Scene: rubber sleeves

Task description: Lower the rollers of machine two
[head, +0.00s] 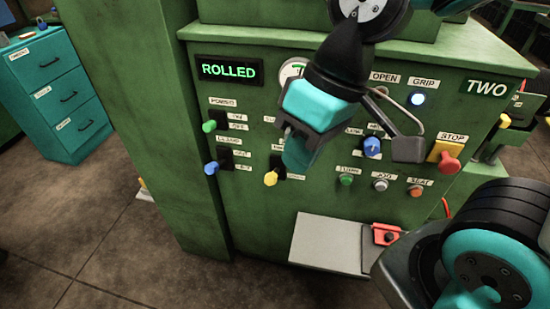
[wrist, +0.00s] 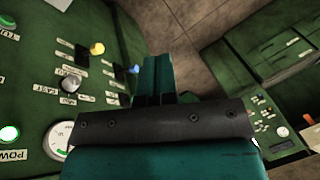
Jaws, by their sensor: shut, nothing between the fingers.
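Machine two's green control panel (head: 330,210) fills the middle of the head view, with its "TWO" sign at the upper right and a display (head: 229,70) reading "ROLLED". My gripper (head: 294,160) is shut and empty in front of the panel, hiding part of it and much of the gauge. A yellow-tipped lever (head: 271,178) shows just left of and below the fingers. A green-tipped lever (head: 209,127) and a blue-tipped lever (head: 211,168) are further left. In the wrist view, the shut fingers (wrist: 156,68) point away from me, with the yellow lever (wrist: 97,48) to their left.
Right of my gripper are a blue knob (head: 372,146), green (head: 346,180), grey (head: 380,185) and orange (head: 415,190) buttons, a lit button (head: 418,99) and a red stop button (head: 446,157). A grey plate (head: 325,243) juts out low. Teal drawers (head: 60,90) stand left.

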